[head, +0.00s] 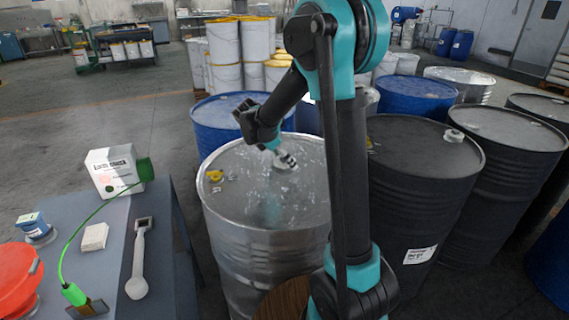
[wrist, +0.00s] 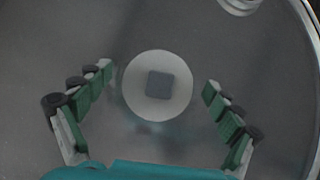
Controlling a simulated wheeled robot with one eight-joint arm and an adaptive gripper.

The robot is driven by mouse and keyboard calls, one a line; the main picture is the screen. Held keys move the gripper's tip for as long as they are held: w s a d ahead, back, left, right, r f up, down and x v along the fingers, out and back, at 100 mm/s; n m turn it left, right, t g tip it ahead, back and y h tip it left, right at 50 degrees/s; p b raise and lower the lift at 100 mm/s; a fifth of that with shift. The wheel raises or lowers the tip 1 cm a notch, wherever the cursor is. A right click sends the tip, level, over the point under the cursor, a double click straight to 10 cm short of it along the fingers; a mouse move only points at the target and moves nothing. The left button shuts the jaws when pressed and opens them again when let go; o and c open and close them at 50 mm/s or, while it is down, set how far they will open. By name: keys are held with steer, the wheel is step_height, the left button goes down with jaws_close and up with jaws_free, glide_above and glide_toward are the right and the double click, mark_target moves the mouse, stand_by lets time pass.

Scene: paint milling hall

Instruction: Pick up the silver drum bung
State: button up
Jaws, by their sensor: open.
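The silver drum bung (wrist: 135,88) is a pale round disc with a dark square in its middle, seen from above on the grey drum top in the wrist view. My gripper (wrist: 159,80) is open, with one finger on each side of the bung and a gap to both. In the head view my gripper (head: 281,158) points down over the top of the silver drum (head: 235,240), right of the lid's centre. There the bung is largely hidden by my gripper. I cannot tell how far above the lid the fingertips are.
A yellow cap (head: 215,176) lies on the drum's left side. Black drums (head: 425,190) stand close on the right and a blue drum (head: 210,125) behind. A table (head: 170,255) with a box, a ladle and a red container stands at left.

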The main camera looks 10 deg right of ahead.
steer(key=c, duration=1.2)
steer(key=shift+r, duration=0.1)
